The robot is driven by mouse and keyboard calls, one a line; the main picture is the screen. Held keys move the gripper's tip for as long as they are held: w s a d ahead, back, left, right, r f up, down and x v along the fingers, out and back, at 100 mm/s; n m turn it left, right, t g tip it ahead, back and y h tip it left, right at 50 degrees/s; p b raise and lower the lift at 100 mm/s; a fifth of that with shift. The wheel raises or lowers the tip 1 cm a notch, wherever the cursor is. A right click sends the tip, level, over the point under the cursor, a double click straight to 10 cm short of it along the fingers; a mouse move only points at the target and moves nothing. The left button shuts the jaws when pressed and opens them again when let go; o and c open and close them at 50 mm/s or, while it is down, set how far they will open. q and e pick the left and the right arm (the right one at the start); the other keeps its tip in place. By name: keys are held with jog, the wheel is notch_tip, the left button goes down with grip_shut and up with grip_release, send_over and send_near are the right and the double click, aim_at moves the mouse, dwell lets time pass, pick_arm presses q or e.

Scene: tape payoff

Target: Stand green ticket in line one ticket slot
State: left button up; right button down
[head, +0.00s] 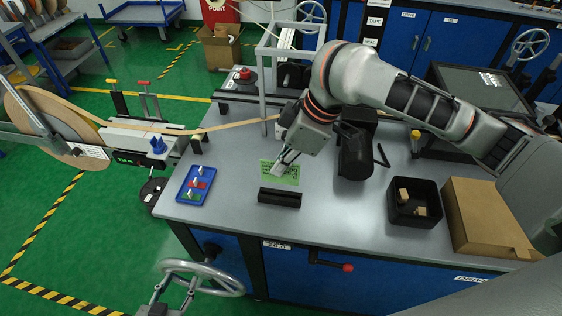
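The green ticket (266,172) has dark print and shows just above the black slotted block (280,198) on the grey bench. Its lower edge appears close to the block's top; I cannot tell whether it sits in a slot. My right gripper (281,169) comes down from the upper right, with its fingertips at the ticket's upper middle. It appears shut on the ticket, and a fingertip covers part of it. My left gripper is not in view.
A blue tray (181,197) with small coloured pieces lies left of the block. A black bin (428,218) with small blocks and a cardboard box (476,232) stand at right. A tape strip runs from the big reel (92,158) at left. Bench around the block is clear.

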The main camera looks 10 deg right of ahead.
aim_at(281, 182)
jog(key=shift+f+b, duration=0.9)
jog(key=shift+b, duration=0.15)
jog(key=shift+w+f+b, duration=0.15)
jog(key=shift+f+b, duration=0.75)
jog(key=shift+f, duration=0.45)
jog(key=shift+s+f, duration=0.25)
jog(key=shift+w+f, duration=0.1)
jog(key=shift+f, duration=0.35)
pick_arm(q)
jog(key=f, duration=0.2)
jog(key=s+f, duration=0.1)
jog(key=f, duration=0.1)
jog(key=shift+d, duration=0.2)
pick_arm(e)
jog(key=shift+f, duration=0.1)
